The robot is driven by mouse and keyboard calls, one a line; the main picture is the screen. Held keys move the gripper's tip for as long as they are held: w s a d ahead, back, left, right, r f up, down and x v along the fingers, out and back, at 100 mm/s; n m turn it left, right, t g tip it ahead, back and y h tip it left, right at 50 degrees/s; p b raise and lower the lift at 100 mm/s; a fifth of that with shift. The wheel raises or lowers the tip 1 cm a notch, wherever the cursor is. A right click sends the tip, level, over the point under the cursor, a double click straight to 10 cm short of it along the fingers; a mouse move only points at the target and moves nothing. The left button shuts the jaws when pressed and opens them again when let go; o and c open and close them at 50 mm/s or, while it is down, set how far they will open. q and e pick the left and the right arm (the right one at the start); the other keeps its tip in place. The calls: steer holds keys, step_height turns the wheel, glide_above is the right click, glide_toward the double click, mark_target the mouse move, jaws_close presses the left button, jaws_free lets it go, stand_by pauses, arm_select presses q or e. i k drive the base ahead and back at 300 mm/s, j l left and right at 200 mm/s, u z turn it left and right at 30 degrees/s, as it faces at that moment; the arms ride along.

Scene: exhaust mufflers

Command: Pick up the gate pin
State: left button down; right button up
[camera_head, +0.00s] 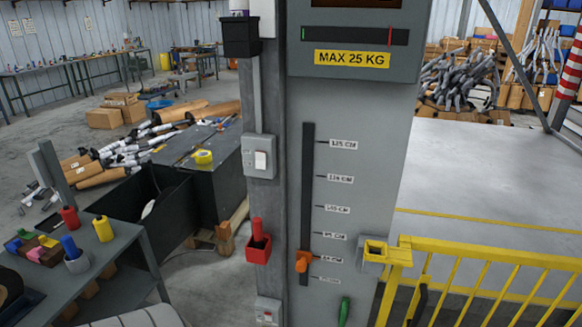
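A red-handled piece (257,229) stands upright in a small red holder (257,250) on the grey post; it may be the gate pin, but I cannot tell for sure. A yellow gate (480,268) stands at the lower right. Its yellow latch bracket (376,250) sits against the grey panel, with a dark opening in its top and no pin that I can make out in it. Neither of my grippers can be made out in this view.
The grey panel (352,160) carries a height scale with an orange slider (302,261) and a green handle (344,310). A grey bench (115,252) with red, blue and yellow items stands at lower left. Mufflers (130,150) lie behind. Bare floor is at right.

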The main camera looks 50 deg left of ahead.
mark_target(257, 222)
steer(key=u, duration=1.85)
